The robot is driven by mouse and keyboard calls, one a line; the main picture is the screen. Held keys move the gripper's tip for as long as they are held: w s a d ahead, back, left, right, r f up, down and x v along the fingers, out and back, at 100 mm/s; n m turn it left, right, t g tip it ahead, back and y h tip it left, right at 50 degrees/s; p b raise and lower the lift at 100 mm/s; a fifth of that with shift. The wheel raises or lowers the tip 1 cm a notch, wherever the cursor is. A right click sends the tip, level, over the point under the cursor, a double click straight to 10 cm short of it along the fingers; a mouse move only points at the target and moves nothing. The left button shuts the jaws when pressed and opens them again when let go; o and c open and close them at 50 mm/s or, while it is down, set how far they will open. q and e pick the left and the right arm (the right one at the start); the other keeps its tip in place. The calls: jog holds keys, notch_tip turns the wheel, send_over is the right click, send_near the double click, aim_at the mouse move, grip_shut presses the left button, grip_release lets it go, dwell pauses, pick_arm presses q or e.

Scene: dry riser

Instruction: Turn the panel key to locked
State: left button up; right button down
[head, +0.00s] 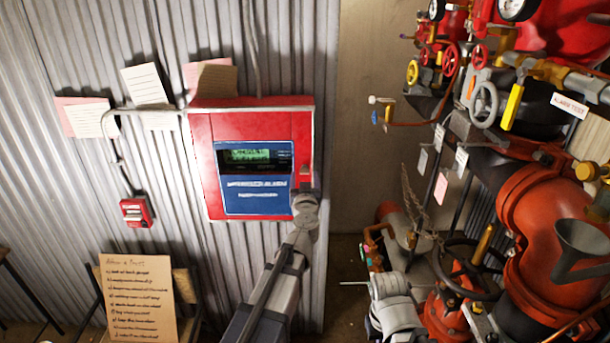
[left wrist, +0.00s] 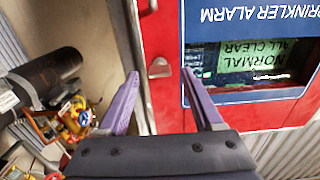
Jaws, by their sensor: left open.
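The red alarm panel (head: 201,135) with its blue face is on the corrugated wall in the head view. Its green screen (head: 250,156) is lit and reads NORMAL, ALL CLEAR in the left wrist view, where the panel appears upside down. A small metal key (left wrist: 160,68) sits on the panel's red strip beside the screen. My left gripper (left wrist: 160,78) is open, its two purple fingers apart on either side of the key; I cannot tell whether they touch it. In the head view my left wrist hides the panel's lower right corner. My right gripper's fingers are not clear.
Red valves and pipes (head: 535,215) crowd the right side. A small red call point (head: 136,212) is on the wall at left. Paper notes (head: 145,86) are around the panel's top left. A handwritten list (head: 138,298) stands below.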

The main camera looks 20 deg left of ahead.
aim_at(304, 169)
pick_arm(q)
jog(key=shift+x, duration=1.1)
grip_shut()
